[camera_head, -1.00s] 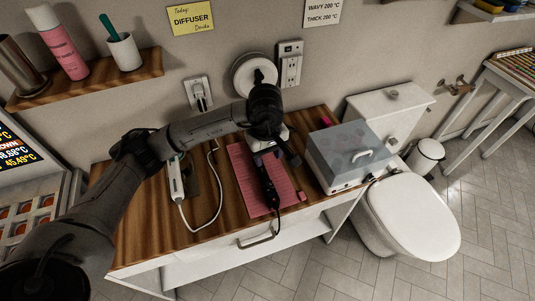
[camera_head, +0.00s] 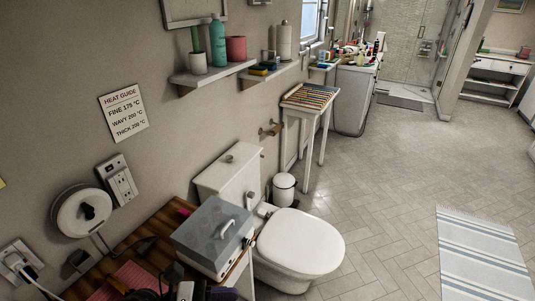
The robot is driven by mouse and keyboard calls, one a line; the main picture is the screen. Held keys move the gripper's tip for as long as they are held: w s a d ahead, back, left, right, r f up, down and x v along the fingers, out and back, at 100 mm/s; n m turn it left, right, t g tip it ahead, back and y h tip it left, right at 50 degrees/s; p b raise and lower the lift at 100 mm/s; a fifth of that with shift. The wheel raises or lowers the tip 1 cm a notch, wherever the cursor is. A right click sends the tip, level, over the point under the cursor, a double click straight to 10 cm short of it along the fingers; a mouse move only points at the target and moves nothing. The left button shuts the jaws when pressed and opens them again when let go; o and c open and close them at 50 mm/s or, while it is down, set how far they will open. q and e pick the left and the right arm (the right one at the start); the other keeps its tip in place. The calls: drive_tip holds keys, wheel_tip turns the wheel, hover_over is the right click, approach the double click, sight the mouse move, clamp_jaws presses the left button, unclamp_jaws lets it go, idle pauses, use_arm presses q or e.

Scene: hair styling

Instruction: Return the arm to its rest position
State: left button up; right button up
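Dark parts (camera_head: 190,291), which look like part of my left arm or gripper, show at the bottom edge over the wooden counter (camera_head: 150,236). They are cut off by the frame, and I cannot tell finger opening or whether they hold anything. The rest of my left arm is out of view. My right arm and gripper are not in view. The pink mat (camera_head: 128,275) lies on the counter at the bottom left, partly covered by dark items.
A grey clear-lidded box (camera_head: 212,230) stands on the counter's right end. A toilet (camera_head: 298,243) and a white bin (camera_head: 284,189) are beside it. A round white wall holder (camera_head: 82,212) and outlets (camera_head: 120,180) are at left. The tiled floor (camera_head: 390,190) is open, with a striped rug (camera_head: 482,255).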

use_arm(q)
drive_tip(key=w+a+r+n+t+y+p, duration=0.1)
drive_tip(key=a+r+n+t, duration=0.1)
drive_tip(key=n+t, duration=0.75)
drive_tip(key=w+a+r+n+t+y+p, duration=0.1)
drive_tip(key=a+r+n+t+y, duration=0.15)
drive_tip(key=n+t, duration=0.7)
drive_tip(key=s+a+f+n+g+y+p, duration=0.1)
drive_tip(key=a+f+n+g+y, duration=0.1)
drive_tip(key=a+f+n+y, duration=0.65)
drive_tip(key=s+a+f+n+g+y, duration=0.15)
drive_tip(key=n+y, duration=0.35)
drive_tip(key=n, duration=0.9)
drive_tip(key=s+f+n+g, duration=0.4)
drive_tip(key=s+f+g, duration=0.3)
drive_tip(key=s, duration=0.3)
drive_tip(key=s+f+n+g+p, duration=0.1)
drive_tip(key=s+f+n+g, duration=0.3)
drive_tip(key=s, duration=0.6)
wheel_tip(320, 180, down, 3)
drive_tip(key=g, duration=0.2)
drive_tip(key=shift+s+d+g, duration=0.15)
drive_tip(key=shift+d+g, duration=0.15)
drive_tip(key=shift+g, duration=0.05)
drive_tip(key=shift+f+n, duration=0.1)
drive_tip(key=shift+n, duration=0.15)
